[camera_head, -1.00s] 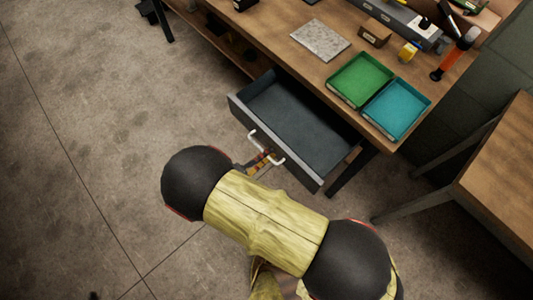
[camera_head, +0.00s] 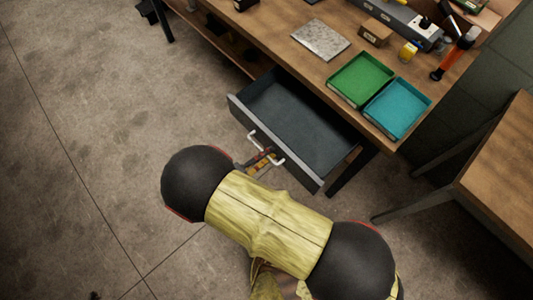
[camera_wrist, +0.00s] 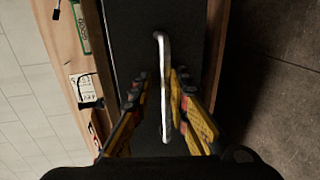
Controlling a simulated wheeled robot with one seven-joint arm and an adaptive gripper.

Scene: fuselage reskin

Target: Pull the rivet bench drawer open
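The grey rivet bench drawer (camera_head: 297,125) stands pulled well out from under the bench top, and its empty inside shows in the head view. Its white bar handle (camera_head: 279,161) is on the front panel. In the wrist view the handle (camera_wrist: 163,90) runs upright between the two yellow-and-black fingers of my gripper (camera_wrist: 158,85). The fingers are spread, with a gap on the left side of the bar. The right finger is close to the bar; I cannot tell if it touches. In the head view my gripper (camera_head: 262,161) is at the handle, partly hidden by my arm.
The wooden bench (camera_head: 285,42) carries a green tray (camera_head: 361,79), a teal tray (camera_head: 397,108), a speckled plate (camera_head: 320,40) and a small box (camera_head: 375,33). Another wooden table (camera_head: 500,180) stands at the right. The floor on the left is clear.

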